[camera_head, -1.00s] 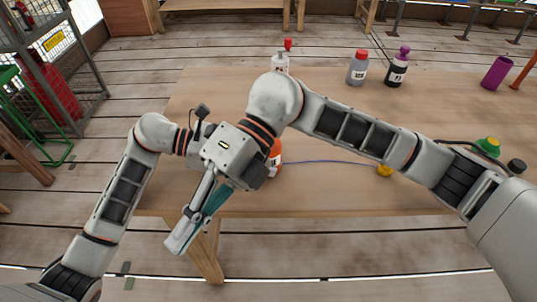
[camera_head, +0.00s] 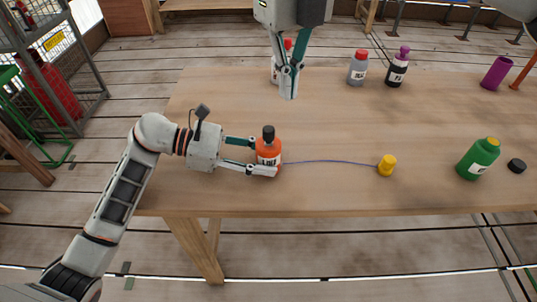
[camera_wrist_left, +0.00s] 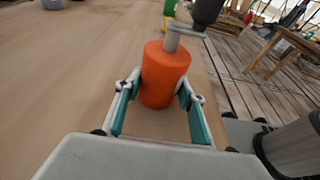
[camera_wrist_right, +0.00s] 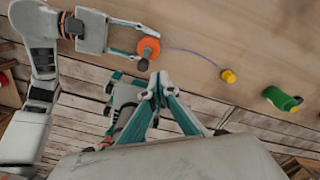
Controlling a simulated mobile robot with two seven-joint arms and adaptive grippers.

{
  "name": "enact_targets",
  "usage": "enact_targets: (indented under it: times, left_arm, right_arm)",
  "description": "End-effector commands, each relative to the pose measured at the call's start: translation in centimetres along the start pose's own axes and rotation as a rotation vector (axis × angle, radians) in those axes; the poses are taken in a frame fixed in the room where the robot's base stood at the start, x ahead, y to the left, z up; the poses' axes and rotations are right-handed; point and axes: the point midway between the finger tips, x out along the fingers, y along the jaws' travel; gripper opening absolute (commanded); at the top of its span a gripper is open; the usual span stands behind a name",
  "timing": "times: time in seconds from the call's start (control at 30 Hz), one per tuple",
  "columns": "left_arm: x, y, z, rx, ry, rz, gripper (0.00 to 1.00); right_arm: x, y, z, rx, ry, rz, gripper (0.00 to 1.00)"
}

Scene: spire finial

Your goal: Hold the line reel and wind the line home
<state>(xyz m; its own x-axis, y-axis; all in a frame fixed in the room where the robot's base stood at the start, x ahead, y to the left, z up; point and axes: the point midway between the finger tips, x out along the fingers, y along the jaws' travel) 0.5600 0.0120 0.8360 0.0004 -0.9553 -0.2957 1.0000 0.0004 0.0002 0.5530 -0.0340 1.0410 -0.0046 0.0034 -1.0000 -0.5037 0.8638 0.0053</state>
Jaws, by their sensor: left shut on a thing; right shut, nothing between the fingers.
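The line reel (camera_head: 268,151) is an orange, labelled cylinder standing on the table with a dark crank knob (camera_head: 268,133) on top. My left gripper (camera_head: 262,158) is shut around the reel's sides. In the left wrist view the reel (camera_wrist_left: 163,76) sits between both fingers, with a grey crank arm and black knob (camera_wrist_left: 207,12) above. A thin blue line (camera_head: 330,161) runs from the reel to a yellow weight-like piece (camera_head: 387,165) on the table. My right gripper (camera_head: 289,94) is shut and empty, raised above the table's far side, away from the reel.
A green bottle (camera_head: 478,159) and a black cap (camera_head: 516,165) are at the right. A grey bottle (camera_head: 358,68), a dark bottle with a purple top (camera_head: 397,68) and a purple cup (camera_head: 497,73) stand farther back.

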Motion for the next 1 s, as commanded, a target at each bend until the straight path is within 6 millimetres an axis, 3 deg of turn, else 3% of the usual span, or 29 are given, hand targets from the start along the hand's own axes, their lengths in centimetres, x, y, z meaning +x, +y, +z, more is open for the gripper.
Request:
enact_targets:
  times: [0.6,1.0]
  left_arm:
    - [0.0,0.0,-0.1,-0.001,0.001,0.000,0.27]
    - [0.0,0.0,-0.1,-0.001,0.001,0.000,0.27]
  right_arm:
    - [5.6,-0.3,0.1,0.005,-0.002,-0.006,0.00]
    - [6.4,-0.2,0.1,0.005,-0.002,-0.005,0.00]
